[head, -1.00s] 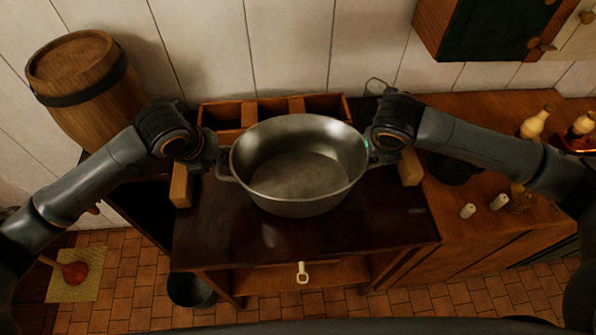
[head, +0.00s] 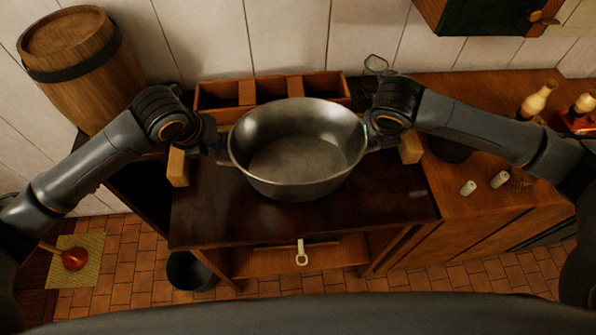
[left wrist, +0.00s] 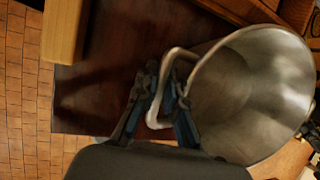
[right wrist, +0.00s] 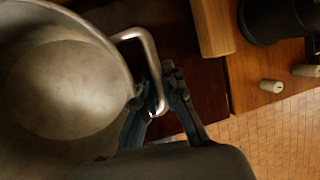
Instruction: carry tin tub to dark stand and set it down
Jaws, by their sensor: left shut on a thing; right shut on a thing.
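The tin tub (head: 300,182) is a wide grey metal basin with a loop handle on each side, upright and looking empty. It is over the dark stand (head: 215,222), a glossy dark brown top; I cannot tell whether its base touches. My left gripper (head: 222,150) is shut on the left handle, which shows in the left wrist view (left wrist: 153,108). My right gripper (head: 374,143) is shut on the right handle, which shows in the right wrist view (right wrist: 152,62). The tub hides the middle of the stand.
Wooden blocks stand at the left (head: 178,167) and right (head: 411,148) edges of the top. A compartmented wooden box (head: 222,96) is behind the tub. A barrel (head: 85,70) is at the left; a counter (head: 455,205) with small corks (head: 468,188) is at the right. The stand's front is clear.

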